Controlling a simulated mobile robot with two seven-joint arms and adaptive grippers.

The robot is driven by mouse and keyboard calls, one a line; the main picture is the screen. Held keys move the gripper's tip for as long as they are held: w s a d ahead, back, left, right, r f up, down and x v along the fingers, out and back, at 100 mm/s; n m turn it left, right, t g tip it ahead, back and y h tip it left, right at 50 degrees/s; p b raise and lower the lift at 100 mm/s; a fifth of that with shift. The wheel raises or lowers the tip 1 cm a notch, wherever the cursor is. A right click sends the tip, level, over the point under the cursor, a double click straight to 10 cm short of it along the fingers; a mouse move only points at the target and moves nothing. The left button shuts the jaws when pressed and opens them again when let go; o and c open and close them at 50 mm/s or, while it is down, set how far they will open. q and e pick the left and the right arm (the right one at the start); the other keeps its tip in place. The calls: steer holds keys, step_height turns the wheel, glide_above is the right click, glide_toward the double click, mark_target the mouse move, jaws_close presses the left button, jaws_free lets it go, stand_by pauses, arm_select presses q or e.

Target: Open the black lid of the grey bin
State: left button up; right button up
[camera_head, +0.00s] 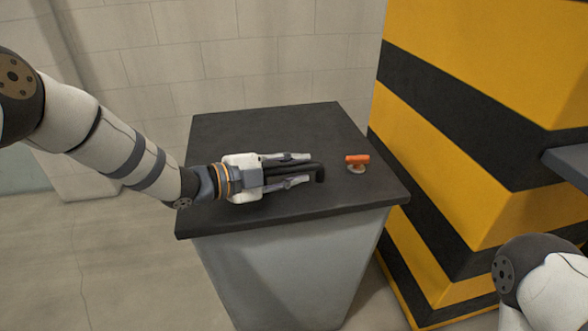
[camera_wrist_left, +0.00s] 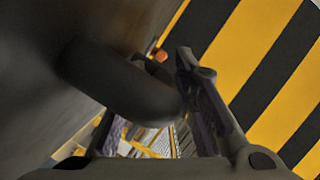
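The grey bin (camera_head: 290,262) stands in the middle of the head view. Its flat black lid (camera_head: 262,125) lies level on top, with no gap seen between them. A bent black handle (camera_head: 320,173) rises from the lid; it also shows large and dark in the left wrist view (camera_wrist_left: 120,82). My left gripper (camera_head: 306,169) is over the lid with its fingers apart, one on each side of the handle. Firm contact with the handle cannot be made out. In the left wrist view one finger is close beside the handle. My right gripper is out of view.
A small orange-topped piece (camera_head: 357,159) sits on the lid to the right of the handle. A yellow and black striped block (camera_head: 470,120) stands close on the bin's right. A pale block wall (camera_head: 250,60) is behind. Open floor (camera_head: 110,260) lies to the left.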

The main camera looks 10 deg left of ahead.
arm_select(q)
steer(key=shift+c, duration=0.4)
jaws_close()
steer(key=shift+r, duration=0.1)
steer(key=shift+w+r, duration=0.1)
steer(key=shift+r, duration=0.15)
steer(key=w+a+r+n+g, duration=0.1)
steer(key=w+r, duration=0.4)
steer(key=r, duration=0.5)
steer(key=w+a+r+n+g, duration=0.1)
steer(key=w+r, duration=0.4)
steer(key=r, duration=0.5)
steer(key=shift+a+n+g+b, duration=0.3)
steer(key=shift+a+n+b, duration=0.15)
steer(key=shift+a+n, duration=0.5)
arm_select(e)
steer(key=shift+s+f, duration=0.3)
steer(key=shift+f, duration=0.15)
arm_select(q)
steer(key=shift+d, duration=0.2)
